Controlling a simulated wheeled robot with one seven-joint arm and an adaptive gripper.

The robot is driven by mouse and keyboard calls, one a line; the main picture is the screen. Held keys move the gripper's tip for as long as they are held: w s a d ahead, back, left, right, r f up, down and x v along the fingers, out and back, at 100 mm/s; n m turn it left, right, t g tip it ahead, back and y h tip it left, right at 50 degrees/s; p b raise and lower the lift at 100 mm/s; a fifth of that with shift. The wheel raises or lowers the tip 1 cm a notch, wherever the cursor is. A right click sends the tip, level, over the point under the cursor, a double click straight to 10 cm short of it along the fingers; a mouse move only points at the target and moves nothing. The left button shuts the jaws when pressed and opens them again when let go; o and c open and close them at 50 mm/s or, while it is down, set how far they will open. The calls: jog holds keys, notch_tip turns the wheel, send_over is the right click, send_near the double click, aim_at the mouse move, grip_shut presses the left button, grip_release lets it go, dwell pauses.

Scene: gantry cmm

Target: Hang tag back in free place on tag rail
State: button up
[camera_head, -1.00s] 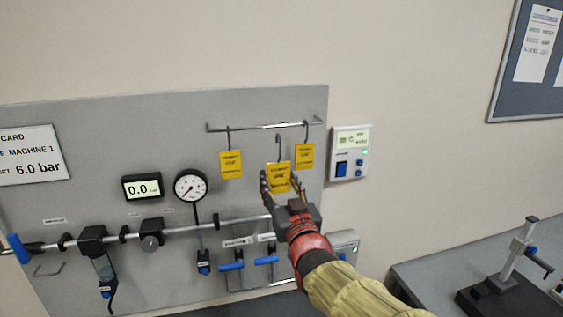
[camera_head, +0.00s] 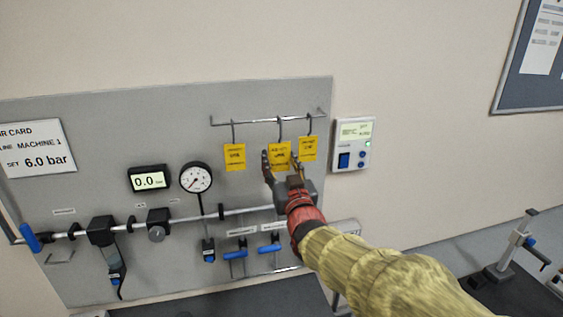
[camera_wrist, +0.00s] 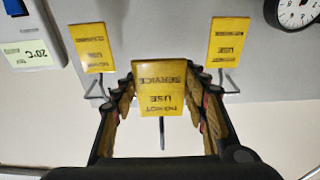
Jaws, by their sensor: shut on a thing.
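My gripper (camera_head: 283,166) is shut on a yellow tag (camera_head: 279,154), which sits between its fingers. The held tag also shows in the wrist view (camera_wrist: 160,88), its printed face toward the camera and its wire hook partly visible beyond it. The tag rail (camera_head: 270,120) is a thin bar on the grey panel. Two other yellow tags hang from it, a left tag (camera_head: 234,157) and a right tag (camera_head: 308,148). The held tag's hook top is at the rail's height in the head view, between them. Whether the hook rests on the rail cannot be told.
A thermostat box (camera_head: 353,144) is on the wall right of the panel. A pressure gauge (camera_head: 196,178) and a digital display (camera_head: 149,178) are left of the tags. A pipe (camera_head: 180,221) with blue-handled valves runs below. A measuring stand (camera_head: 510,255) is at the right.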

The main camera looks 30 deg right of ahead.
jog(key=w+d+f+p, duration=0.1)
jog(key=w+d+f, duration=0.1)
jog(key=w, duration=0.6)
jog(key=shift+w+d+f+p, duration=0.15)
jog(key=shift+w+d+p, duration=0.1)
jog(key=shift+p, duration=0.15)
dwell(0.6)
jog(key=o, duration=1)
jog(key=shift+s, duration=0.15)
jog(key=v, duration=1.2)
jog(key=shift+f, duration=0.1)
